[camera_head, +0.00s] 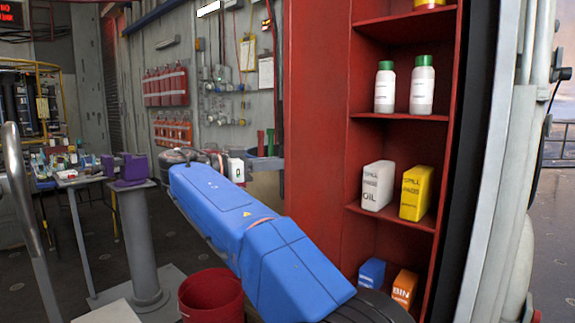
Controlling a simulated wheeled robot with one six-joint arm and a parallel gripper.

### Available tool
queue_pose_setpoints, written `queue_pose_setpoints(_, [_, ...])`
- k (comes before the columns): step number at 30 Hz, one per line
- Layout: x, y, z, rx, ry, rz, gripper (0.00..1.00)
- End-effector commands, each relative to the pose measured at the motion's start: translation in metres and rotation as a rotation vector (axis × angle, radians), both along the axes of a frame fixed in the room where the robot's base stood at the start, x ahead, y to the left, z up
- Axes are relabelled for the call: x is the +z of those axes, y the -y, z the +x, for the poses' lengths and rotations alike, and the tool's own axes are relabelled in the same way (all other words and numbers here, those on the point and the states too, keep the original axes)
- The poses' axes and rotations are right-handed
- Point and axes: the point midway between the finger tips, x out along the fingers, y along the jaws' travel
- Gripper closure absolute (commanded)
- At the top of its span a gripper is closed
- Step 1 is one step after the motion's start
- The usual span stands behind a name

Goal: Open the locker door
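A tall red locker (397,150) stands at centre right, with its shelves in plain view and no door across them. A broad red upright panel (315,120) adjoins its left side. I cannot tell whether this panel is the opened door or a side wall, and I see no handle on it. My blue arm crosses from the lower right toward the upper left, in front of the panel's lower part. The arm's far end bends behind its blue links near the panel's left edge. I cannot make out my gripper's fingers.
The locker shelves hold white bottles (422,91), a white box (377,186), a yellow box (416,193) and lower bins. A red bucket (211,297) and a grey post (142,245) stand on the left floor. A cluttered table (78,180) stands farther back. A pale curved edge (505,150) borders the right.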

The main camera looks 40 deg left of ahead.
Motion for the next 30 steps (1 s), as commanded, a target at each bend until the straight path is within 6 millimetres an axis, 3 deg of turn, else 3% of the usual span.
queue_pose_setpoints(23, [-0.0006, -0.0106, 0.0012, -0.014, -0.001, -0.002, 1.00])
queue_pose_setpoints(24, [-0.0006, -0.0106, 0.0012, -0.014, -0.001, -0.002, 0.87])
queue_pose_setpoints(25, [-0.0005, -0.0106, 0.0012, -0.014, -0.001, -0.002, 0.81])
queue_pose_setpoints(30, [-0.0002, -0.0104, 0.0012, -0.014, -0.001, -0.001, 0.81])
